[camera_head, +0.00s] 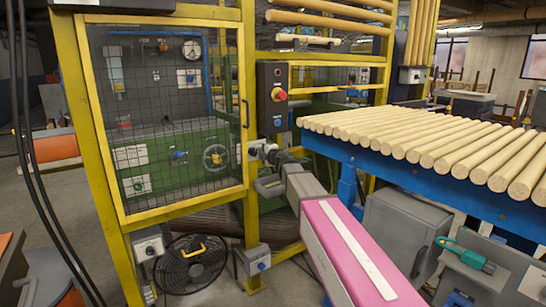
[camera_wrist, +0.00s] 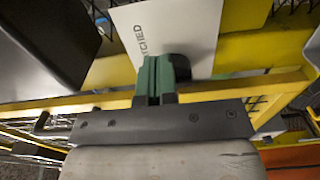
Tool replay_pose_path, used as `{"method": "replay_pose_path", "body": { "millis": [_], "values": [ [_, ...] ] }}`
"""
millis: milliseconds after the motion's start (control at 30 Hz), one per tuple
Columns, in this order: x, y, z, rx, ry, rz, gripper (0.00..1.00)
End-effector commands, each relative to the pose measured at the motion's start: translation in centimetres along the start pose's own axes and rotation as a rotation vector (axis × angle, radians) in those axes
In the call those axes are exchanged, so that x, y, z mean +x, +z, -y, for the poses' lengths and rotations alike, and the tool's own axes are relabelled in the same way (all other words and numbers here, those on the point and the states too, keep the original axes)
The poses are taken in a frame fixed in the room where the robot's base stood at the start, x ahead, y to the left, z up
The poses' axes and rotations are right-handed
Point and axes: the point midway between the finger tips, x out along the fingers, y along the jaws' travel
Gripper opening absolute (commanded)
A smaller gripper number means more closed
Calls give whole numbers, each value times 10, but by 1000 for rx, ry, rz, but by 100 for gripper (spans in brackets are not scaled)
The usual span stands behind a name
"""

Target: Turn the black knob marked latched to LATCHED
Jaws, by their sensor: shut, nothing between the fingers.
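The wrist view shows a white plate (camera_wrist: 205,25) with dark lettering, of which the end reads like "TCHED". A black rounded knob (camera_wrist: 181,62) sits at the plate's lower edge, partly hidden behind my fingers. My gripper (camera_wrist: 157,65) has its green fingers shut together, just left of the knob and over the plate; I cannot tell whether they touch it. In the head view my gripper (camera_head: 262,149) is at the yellow post right of the mesh door, and the knob is hidden there. The knob's pointing direction cannot be read.
A yellow-framed mesh door (camera_head: 170,120) stands left of the arm. A dark control box (camera_head: 272,98) with a red button is above the gripper. A blue table (camera_head: 410,165) of wooden rods lies to the right. A fan (camera_head: 190,263) stands on the floor below.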

Motion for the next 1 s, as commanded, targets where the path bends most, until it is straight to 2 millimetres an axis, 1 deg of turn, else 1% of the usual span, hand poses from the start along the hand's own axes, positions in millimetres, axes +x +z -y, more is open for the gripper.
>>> {"method": "replay_pose_path", "body": {
  "millis": [600, 1000],
  "values": [
    [0, -6, 3, -1, 0, -1, 0],
    [0, -5, 6, -1, -1, -2, 0]
  ]
}}
